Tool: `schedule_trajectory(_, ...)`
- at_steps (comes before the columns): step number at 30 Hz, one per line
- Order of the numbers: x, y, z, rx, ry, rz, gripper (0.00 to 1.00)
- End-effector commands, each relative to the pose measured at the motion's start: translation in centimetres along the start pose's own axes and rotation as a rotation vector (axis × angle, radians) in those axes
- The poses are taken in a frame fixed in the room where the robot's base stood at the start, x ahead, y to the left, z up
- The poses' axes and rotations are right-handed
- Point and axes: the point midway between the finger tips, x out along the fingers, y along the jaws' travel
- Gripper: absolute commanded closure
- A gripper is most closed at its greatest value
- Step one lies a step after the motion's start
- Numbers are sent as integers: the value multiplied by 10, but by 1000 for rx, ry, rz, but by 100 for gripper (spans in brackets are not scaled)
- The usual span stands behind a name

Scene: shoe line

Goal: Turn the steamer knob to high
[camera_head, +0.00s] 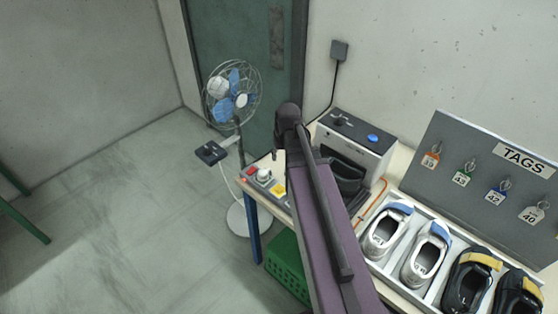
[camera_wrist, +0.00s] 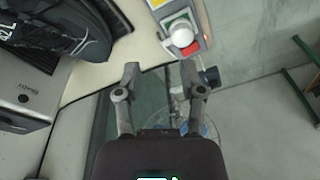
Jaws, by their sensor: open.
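The grey-white box with a dark knob (camera_head: 340,120) and a blue button on its top, likely the steamer (camera_head: 372,151), stands at the back of the table. A black shoe sits in its front opening. Part of the box (camera_wrist: 25,100), with small lettering and a dark round spot, shows at the left of the wrist view. The dark knob is not seen there, and its setting is too small to read. My gripper (camera_wrist: 159,76) is open and empty, its fingers over the table edge, apart from the box.
A small panel with a white round knob (camera_wrist: 181,36) lies on the table corner, ahead of my fingers. A fan (camera_head: 232,95) stands beyond the table. A tray of several shoes (camera_head: 372,263) and a tag board (camera_head: 480,185) are at right. A green crate (camera_head: 287,265) sits below.

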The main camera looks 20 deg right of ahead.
Motion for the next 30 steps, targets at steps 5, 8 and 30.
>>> schedule_trajectory(5,5,-7,4,-2,-8,0,49)
schedule_trajectory(8,5,-8,5,-2,-10,1,49)
schedule_trajectory(30,11,-50,29,-18,-51,7,49)
